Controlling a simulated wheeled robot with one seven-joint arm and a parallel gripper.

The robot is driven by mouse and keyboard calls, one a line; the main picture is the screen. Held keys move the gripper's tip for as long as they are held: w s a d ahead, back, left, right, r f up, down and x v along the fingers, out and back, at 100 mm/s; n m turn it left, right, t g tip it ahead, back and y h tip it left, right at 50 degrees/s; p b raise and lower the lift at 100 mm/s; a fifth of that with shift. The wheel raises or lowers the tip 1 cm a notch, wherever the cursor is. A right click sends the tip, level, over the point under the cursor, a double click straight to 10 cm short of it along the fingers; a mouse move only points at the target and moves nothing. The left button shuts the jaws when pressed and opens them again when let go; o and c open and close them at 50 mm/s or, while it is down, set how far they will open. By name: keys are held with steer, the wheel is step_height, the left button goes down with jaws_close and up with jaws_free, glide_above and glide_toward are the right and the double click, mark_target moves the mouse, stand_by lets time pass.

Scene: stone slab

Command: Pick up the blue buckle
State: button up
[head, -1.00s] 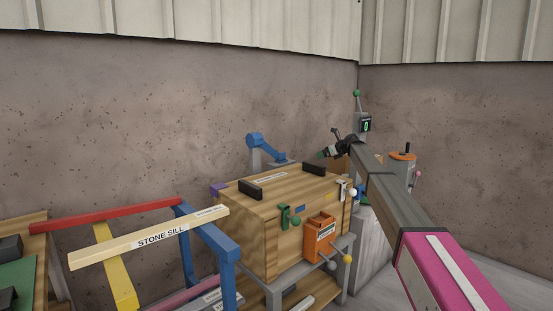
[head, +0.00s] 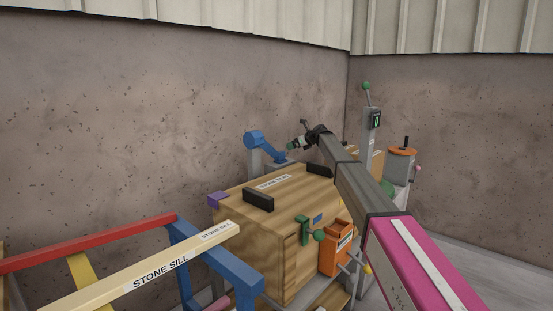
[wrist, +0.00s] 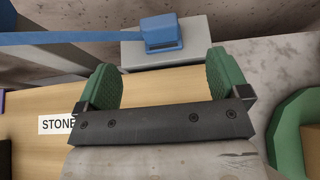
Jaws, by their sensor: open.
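My gripper (head: 291,146) is just right of the bar's lower end in the head view. Its green-padded fingers (wrist: 160,65) are apart with nothing between them. In the wrist view the blue block lies beyond the fingertips, between their lines. Contact is not visible.
The wooden chest (head: 255,232) with black handles lies below my arm. An orange box (head: 334,250) and green lever (head: 303,231) are on its front. A blue, red and cream frame (head: 155,272) stands at left. Grey posts stand at right, and walls close the back.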

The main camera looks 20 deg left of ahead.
mark_target(281, 152)
steer(key=shift+s+f+x, duration=0.1)
steer(key=shift+x, duration=2.8)
steer(key=shift+s+f+x, duration=0.1)
steer(key=shift+s+x, duration=0.05)
steer(key=shift+x, duration=2.7)
steer(key=c, duration=1)
